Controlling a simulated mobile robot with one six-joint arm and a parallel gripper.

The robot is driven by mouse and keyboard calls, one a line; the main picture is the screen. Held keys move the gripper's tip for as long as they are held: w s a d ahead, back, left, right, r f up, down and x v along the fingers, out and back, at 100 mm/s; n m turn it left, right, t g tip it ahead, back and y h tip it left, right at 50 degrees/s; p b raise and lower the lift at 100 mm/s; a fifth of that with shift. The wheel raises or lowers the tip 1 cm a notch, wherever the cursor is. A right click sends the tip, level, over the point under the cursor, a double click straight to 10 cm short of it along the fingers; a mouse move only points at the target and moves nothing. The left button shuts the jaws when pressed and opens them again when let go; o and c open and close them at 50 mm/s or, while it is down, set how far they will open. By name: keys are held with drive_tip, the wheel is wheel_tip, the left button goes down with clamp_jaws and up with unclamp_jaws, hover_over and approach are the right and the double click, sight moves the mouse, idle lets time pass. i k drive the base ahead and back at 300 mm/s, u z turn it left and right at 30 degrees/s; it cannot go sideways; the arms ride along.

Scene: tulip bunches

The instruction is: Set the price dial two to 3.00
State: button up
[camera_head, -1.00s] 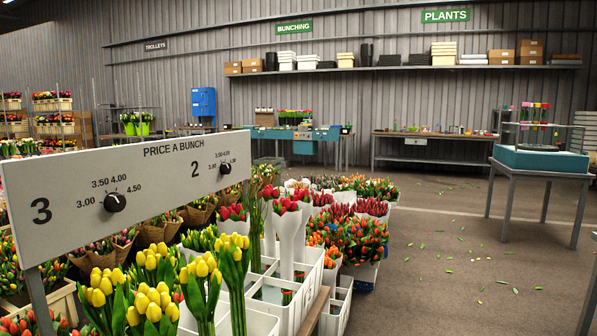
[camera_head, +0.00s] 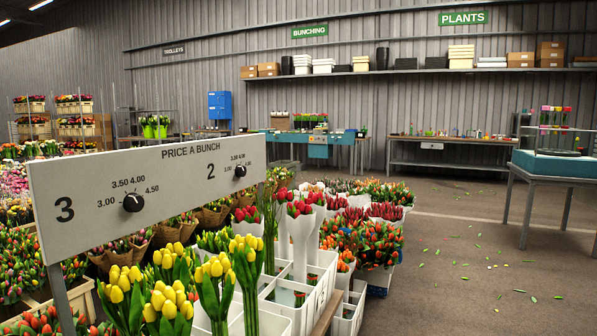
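Price dial two (camera_head: 240,171) is a small black round knob on the right part of a pale board (camera_head: 90,185) headed PRICE A BUNCH. The numeral 2 stands to its left. The marks 3.00, 3.50, 4.00 and 4.50 run around it, with 3.00 at its left. The knob is too small for me to tell which mark its pointer faces. Dial three (camera_head: 133,202) is a larger-looking black knob nearer to me on the same board, beside the numeral 3. My gripper is not in view.
Yellow tulips (camera_head: 160,285) stand close below the board, with white crates (camera_head: 275,318) and red tulips to their right. A grey post holds the board at the left. Open floor (camera_head: 470,250) lies to the right, with scattered petals and leaves. A workbench (camera_head: 450,145) stands behind.

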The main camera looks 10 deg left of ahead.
sight(241, 170)
drive_tip(key=i, duration=0.95)
